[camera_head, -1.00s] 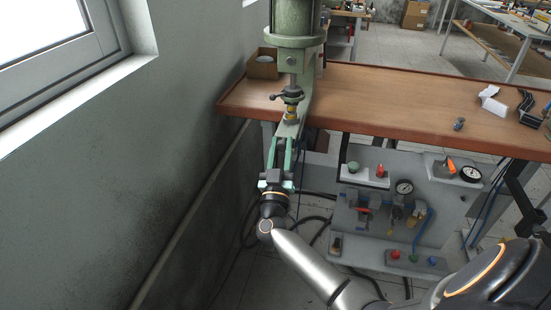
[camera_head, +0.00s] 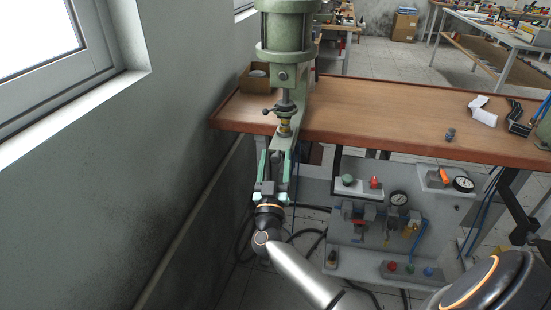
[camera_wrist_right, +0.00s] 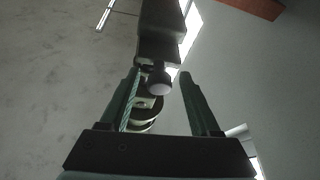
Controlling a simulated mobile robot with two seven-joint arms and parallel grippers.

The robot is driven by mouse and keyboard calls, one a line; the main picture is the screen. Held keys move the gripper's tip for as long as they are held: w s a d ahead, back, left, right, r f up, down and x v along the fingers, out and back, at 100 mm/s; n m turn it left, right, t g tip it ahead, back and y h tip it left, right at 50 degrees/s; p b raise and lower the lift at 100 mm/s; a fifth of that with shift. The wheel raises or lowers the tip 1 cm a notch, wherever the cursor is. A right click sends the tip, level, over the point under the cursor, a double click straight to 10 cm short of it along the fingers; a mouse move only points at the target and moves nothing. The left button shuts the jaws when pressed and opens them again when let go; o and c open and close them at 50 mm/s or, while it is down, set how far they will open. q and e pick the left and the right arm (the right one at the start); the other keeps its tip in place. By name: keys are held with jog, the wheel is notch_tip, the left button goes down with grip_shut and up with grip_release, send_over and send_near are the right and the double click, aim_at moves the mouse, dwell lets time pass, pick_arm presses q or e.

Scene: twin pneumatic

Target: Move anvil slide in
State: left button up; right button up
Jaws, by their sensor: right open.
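The green pneumatic press (camera_head: 284,35) stands at the left end of the workbench, with its vertical rod and brass-coloured tool (camera_head: 285,122) below the cylinder. My right gripper (camera_head: 276,156) is just in front of and below that tool. It is open, with green fingers apart. In the right wrist view a dark knob with a rounded grey end (camera_wrist_right: 158,83) lies between the open fingers (camera_wrist_right: 160,90), seemingly not gripped. Whether this knob belongs to the anvil slide I cannot tell. The anvil slide itself is not clearly seen, as my gripper covers that area. My left gripper is not in view.
The brown workbench (camera_head: 390,115) extends right, mostly bare near the press. A cardboard box (camera_head: 256,80) sits behind the press. A grey control panel (camera_head: 385,215) with gauges and buttons hangs below the bench. A wall (camera_head: 170,150) is close on the left.

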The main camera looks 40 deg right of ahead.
jog(key=v, duration=1.2)
jog(key=shift+a, duration=0.1)
jog(key=s+a+f+n+y+p, duration=0.25)
jog(key=a+f+n+y, duration=0.2)
jog(key=a+y, duration=0.3)
jog(key=s+a+f+n+y+p, duration=0.25)
jog(key=a+n+y, duration=0.3)
jog(key=y, duration=0.35)
jog(key=s+f+m+g+p, duration=0.1)
jog(key=s+f+g, duration=0.6)
jog(key=s, duration=0.6)
notch_tip(320, 180, down, 3)
jog(key=shift+s+a+r+y, duration=0.1)
jog(key=shift+s+a+y, duration=0.25)
jog(key=shift+a, duration=0.05)
